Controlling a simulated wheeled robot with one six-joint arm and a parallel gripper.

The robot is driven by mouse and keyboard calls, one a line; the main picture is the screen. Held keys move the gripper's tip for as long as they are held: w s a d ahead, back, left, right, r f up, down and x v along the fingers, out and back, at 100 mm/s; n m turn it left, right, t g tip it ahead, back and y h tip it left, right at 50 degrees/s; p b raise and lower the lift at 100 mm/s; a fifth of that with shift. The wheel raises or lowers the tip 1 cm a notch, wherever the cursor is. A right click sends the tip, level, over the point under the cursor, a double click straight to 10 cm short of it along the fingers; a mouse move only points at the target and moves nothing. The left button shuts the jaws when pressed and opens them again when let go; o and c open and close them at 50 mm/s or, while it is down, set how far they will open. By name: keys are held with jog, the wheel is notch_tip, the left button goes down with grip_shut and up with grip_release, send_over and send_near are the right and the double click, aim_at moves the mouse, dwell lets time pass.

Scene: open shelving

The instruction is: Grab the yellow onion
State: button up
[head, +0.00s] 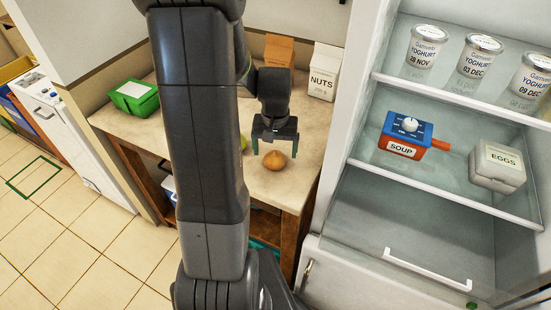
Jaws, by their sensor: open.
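The yellow onion (274,160) is a round, orange-brown bulb on the wooden table (292,190), near its right front part. My gripper (275,147) is open, pointing down over the onion, with one finger on each side of it in the picture. The fingertips look close to the onion's height, but I cannot tell whether they touch it. My arm hides the middle of the table.
A NUTS box (323,72) and a brown box (279,50) stand behind the gripper. A green container (133,96) is at the table's left. A yellow-green item (243,142) shows partly beside my arm. The open fridge (360,120) closely borders the table's right side.

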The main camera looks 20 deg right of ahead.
aim_at(275, 151)
jog(key=shift+w+f, duration=0.15)
jog(key=shift+f, duration=0.85)
jog(key=shift+w+f, duration=0.1)
jog(key=shift+f, duration=0.9)
jog(key=c, duration=1.1)
jog(key=shift+c, duration=0.2)
jog(key=shift+r, duration=0.15)
